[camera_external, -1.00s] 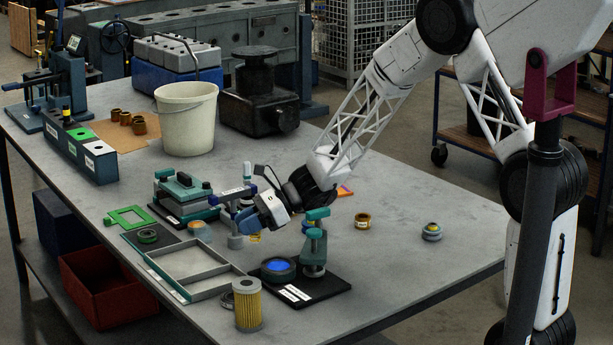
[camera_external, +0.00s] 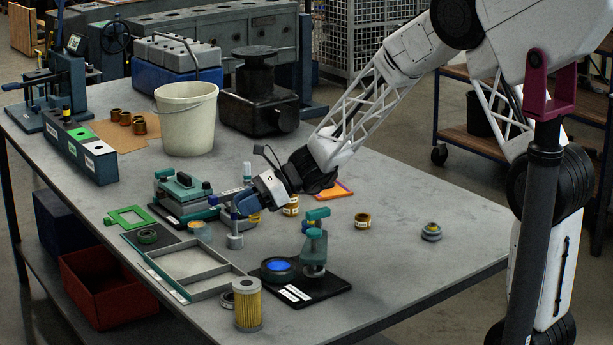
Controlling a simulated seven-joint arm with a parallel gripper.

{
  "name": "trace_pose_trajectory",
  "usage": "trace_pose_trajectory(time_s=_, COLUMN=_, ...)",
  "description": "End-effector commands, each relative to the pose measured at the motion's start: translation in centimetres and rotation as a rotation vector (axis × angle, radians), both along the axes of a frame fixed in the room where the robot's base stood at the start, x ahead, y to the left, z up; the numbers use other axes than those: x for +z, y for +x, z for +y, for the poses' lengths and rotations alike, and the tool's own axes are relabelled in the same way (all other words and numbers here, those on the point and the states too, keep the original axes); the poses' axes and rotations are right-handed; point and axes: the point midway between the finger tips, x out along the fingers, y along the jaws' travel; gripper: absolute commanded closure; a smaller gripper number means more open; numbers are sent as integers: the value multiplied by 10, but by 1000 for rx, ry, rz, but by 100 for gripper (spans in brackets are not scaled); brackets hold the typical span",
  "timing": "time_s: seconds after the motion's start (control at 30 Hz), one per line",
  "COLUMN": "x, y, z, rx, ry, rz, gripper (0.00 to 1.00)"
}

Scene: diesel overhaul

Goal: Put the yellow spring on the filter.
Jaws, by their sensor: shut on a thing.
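The filter (camera_external: 248,305) is a yellow pleated cylinder with a grey top ring, standing upright near the table's front edge. My gripper (camera_external: 248,207) points down and left above the middle of the table, behind and well above the filter. It is shut on a small yellow thing, which looks like the yellow spring (camera_external: 255,217). Only a small bit of the spring shows; the fingers hide the rest. The spring is apart from the filter.
A grey divided frame (camera_external: 190,297) lies left of the filter. A black plate with a teal clamp (camera_external: 315,248) and a blue-centred disc (camera_external: 278,267) is to its right. Brass rings (camera_external: 362,220) and a striped round part (camera_external: 431,232) stand further right. The right of the table is mostly clear.

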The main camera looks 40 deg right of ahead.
Motion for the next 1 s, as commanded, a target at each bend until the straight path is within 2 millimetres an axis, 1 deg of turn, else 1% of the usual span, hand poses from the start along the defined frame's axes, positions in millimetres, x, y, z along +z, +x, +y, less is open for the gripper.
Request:
trace_pose_trajectory(time_s=0.27, x=2, y=-5, z=3, rx=2, ry=0, rz=0, gripper=93)
trace_pose_trajectory(time_s=0.37, x=6, y=-12, z=7, rx=4, ry=-1, rz=-2, gripper=93)
trace_pose_trajectory(time_s=0.47, x=11, y=-24, z=13, rx=6, ry=-1, rz=-3, gripper=93)
trace_pose_trajectory(time_s=0.67, x=24, y=-57, z=29, rx=12, ry=-2, rz=-3, gripper=93)
trace_pose_trajectory(time_s=1.0, x=44, y=-123, z=54, rx=25, ry=-3, rz=-4, gripper=93)
